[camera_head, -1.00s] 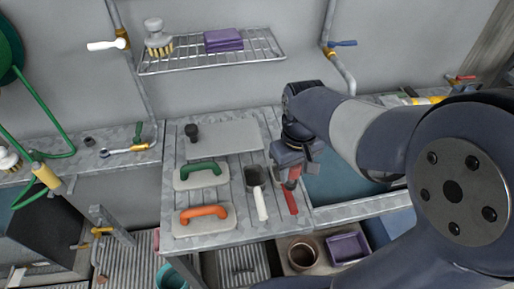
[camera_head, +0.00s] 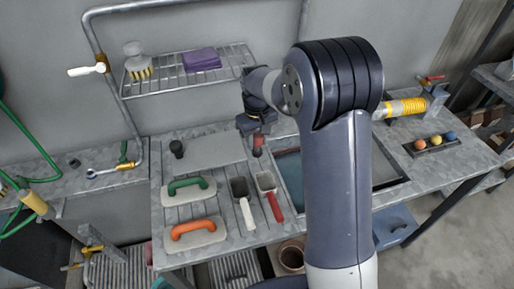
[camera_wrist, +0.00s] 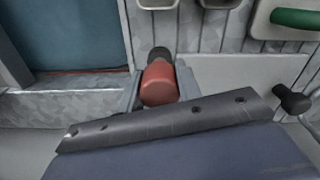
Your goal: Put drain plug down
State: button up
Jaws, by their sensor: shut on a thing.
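My gripper (camera_wrist: 157,92) is shut on a red, rounded piece with a dark end, which I take to be the drain plug (camera_wrist: 160,84). In the wrist view it sits between the two grey fingers, dark end pointing away from the wrist. In the head view the red plug (camera_head: 258,145) shows under my gripper (camera_head: 257,138), near the back of the slatted worktop (camera_head: 216,222), between the grey plate and the sink basin. I cannot tell whether the plug touches the worktop.
A grey plate (camera_head: 215,151) and a black knob (camera_head: 177,149) lie left of the gripper. The sink basin (camera_head: 290,172) is right; a wire shelf (camera_head: 190,79) hangs above.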

aim_at(257, 150)
jog(key=shift+f+p, duration=0.4)
jog(key=shift+f, duration=2)
jog(key=shift+f, duration=0.2)
jog(key=o, duration=1)
jog(key=shift+r, duration=0.15)
notch_tip(257, 150, up, 12)
jog(key=shift+r+b, duration=0.1)
jog(key=shift+b, duration=0.45)
jog(key=shift+o, duration=0.2)
